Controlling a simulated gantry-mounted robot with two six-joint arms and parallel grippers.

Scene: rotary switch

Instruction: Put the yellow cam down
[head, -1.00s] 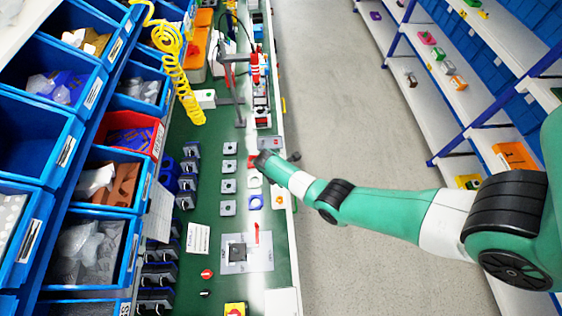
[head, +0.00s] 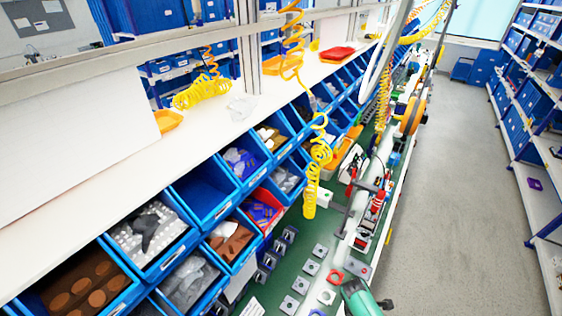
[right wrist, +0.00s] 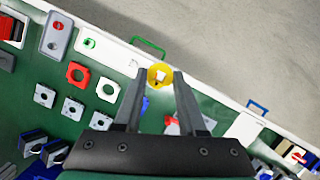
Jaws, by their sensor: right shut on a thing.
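The yellow cam (right wrist: 160,76) is a small round yellow piece with a pale centre. In the right wrist view it sits between the fingertips of my right gripper (right wrist: 155,78), which is shut on it. Behind it lie the green bench top (right wrist: 125,78) and its pale front edge. I cannot tell how high above the bench the cam is. In the head view only part of my green right arm shows at the bottom edge, and the cam cannot be seen there. My left gripper is in neither current view.
A red square plate (right wrist: 77,73) and a white square plate (right wrist: 108,89) lie left of my right gripper, with several grey plates near them. A grey box with a red button (right wrist: 57,35) stands farther left. Blue bins (head: 203,192) line the bench's left side.

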